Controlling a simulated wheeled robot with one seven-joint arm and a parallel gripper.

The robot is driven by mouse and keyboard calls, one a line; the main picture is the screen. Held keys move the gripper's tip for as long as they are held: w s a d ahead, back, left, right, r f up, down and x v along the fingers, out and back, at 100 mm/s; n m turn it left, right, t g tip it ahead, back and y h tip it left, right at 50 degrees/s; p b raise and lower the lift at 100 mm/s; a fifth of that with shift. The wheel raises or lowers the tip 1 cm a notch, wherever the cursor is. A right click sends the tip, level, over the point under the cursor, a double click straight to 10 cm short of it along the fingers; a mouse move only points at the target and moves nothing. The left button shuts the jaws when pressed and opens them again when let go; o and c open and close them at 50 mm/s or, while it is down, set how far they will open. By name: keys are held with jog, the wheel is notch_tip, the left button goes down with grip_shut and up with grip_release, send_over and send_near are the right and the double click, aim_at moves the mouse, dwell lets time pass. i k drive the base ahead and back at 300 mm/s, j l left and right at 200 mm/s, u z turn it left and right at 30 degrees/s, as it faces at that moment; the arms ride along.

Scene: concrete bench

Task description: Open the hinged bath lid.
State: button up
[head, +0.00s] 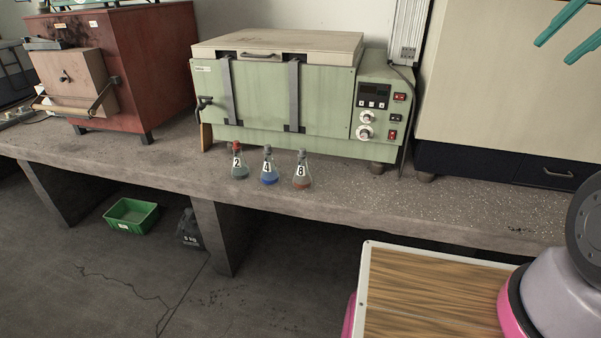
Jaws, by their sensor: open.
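The bath (285,100) is a pale green box on the bench, with a control panel on its right front. Its beige lid (300,43) lies flat and shut on top. A bar handle (260,56) sits on the lid's front edge, between two grey straps that run down the front. The lid's hinges cannot be made out. My gripper (555,51) shows only as two teal fingers at the top right corner. They are apart with nothing between them, well to the right of the lid and not touching it.
Three stoppered flasks, numbered 2 (238,166), 4 (268,172) and 8 (301,174), stand on the bench (450,205) in front of the bath. A red furnace (145,60) stands left. A large beige cabinet (500,80) stands right. The bench's front right is clear.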

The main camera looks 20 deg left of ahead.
aim_at(318, 49)
jog(key=i+j+u, duration=0.1)
jog(key=i+j, duration=0.65)
jog(key=i, duration=0.25)
jog(key=k+j+u, duration=0.05)
